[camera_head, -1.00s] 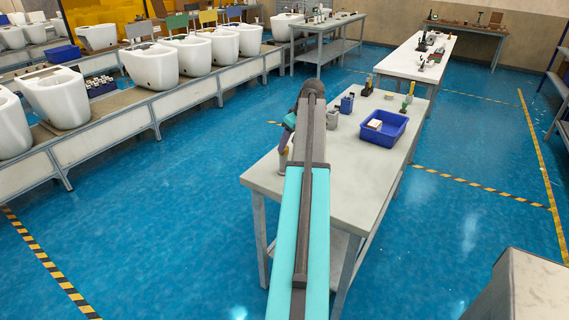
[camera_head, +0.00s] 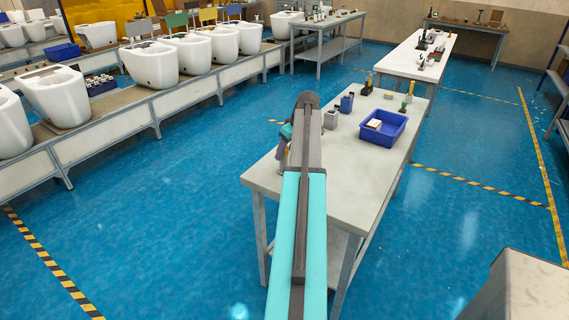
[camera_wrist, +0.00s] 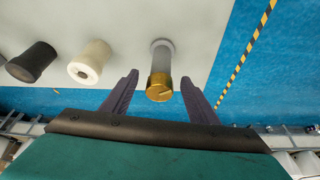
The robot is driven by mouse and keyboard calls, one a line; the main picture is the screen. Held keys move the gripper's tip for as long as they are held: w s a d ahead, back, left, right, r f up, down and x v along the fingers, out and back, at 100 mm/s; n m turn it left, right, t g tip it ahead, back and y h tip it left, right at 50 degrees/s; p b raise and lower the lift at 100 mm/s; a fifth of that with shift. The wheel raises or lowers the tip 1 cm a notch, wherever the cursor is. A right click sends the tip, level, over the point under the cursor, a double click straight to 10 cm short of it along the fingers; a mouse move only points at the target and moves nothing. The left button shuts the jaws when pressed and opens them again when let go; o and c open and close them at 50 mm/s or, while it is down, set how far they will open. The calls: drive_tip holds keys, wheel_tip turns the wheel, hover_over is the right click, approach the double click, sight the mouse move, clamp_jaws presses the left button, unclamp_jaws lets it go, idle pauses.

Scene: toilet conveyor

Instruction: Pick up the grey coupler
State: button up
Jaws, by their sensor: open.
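In the wrist view, a grey cylinder with a brass-coloured end (camera_wrist: 161,70) stands on a pale table top; it looks like the grey coupler. My gripper (camera_wrist: 159,92) is open, with one dark finger on each side of the cylinder. The brass end lies between the fingers, with a visible gap on both sides. A white cylinder with a hole in its end (camera_wrist: 91,63) and a dark cylinder (camera_wrist: 32,61) stand to its left. In the head view, my arm hides most of the gripper and these pieces.
The table (camera_head: 345,189) also holds a blue bin (camera_head: 382,129) with a small box in it, a blue item (camera_head: 347,102) and a grey item (camera_head: 331,118). The near part of the table top is clear. A conveyor with white toilets (camera_head: 152,64) runs along the left.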

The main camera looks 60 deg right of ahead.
sight(284, 155)
drive_tip(key=shift+p+x, duration=0.5)
drive_tip(key=shift+x, duration=1.2)
drive_tip(key=c, duration=1.3)
drive_tip(key=shift+r, duration=0.1)
drive_tip(key=shift+r+b, duration=0.5)
drive_tip(key=shift+r, duration=0.25)
drive_tip(key=shift+r+b, duration=0.4)
drive_tip(key=shift+r, duration=0.45)
drive_tip(key=s+r+b, duration=0.1)
drive_tip(key=s+b, duration=0.3)
drive_tip(key=s, duration=1.2)
drive_tip(key=shift+r, duration=0.3)
